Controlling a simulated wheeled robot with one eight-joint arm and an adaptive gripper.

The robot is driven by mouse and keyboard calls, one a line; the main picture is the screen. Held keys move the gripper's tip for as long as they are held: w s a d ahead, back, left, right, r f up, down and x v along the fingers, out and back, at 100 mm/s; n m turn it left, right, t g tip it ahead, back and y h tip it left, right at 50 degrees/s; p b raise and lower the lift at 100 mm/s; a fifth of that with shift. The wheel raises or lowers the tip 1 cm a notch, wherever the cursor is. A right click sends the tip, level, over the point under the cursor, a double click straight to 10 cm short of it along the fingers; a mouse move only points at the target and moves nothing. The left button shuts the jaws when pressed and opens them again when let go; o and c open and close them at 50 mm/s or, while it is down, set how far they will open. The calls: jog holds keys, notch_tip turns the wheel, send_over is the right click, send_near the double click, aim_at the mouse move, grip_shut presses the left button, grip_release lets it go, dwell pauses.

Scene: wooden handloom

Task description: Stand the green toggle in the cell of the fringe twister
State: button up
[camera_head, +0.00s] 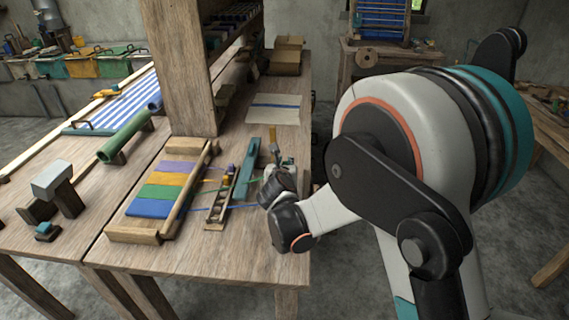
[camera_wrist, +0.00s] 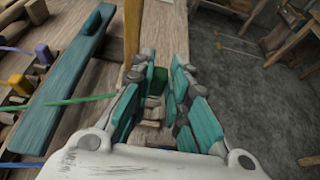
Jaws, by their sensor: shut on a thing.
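My gripper (camera_wrist: 158,84) is shut on the green toggle (camera_wrist: 158,78), which shows as a dark green block between the teal finger pads. A green cord (camera_wrist: 78,100) runs left from the gripper. In the head view, my gripper (camera_head: 278,182) is at the right edge of the bench, right of the fringe twister (camera_head: 216,215), a narrow wooden rack. A purple toggle (camera_wrist: 43,54) and a yellow toggle (camera_wrist: 20,84) stand at the rack in the wrist view. The cell for the green toggle cannot be made out clearly.
A long teal piece (camera_wrist: 75,75) lies between the rack and my gripper. A wooden frame with purple, yellow, green and blue bands (camera_head: 163,192) lies left of the rack. A thick wooden post (camera_head: 178,70) rises behind. The floor (camera_wrist: 235,75) is right of the bench.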

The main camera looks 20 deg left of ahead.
jog(key=shift+f+b, duration=1.45)
jog(key=shift+f, duration=1.5)
jog(key=o, duration=0.8)
jog(key=v, duration=1.2)
jog(key=shift+f, duration=0.1)
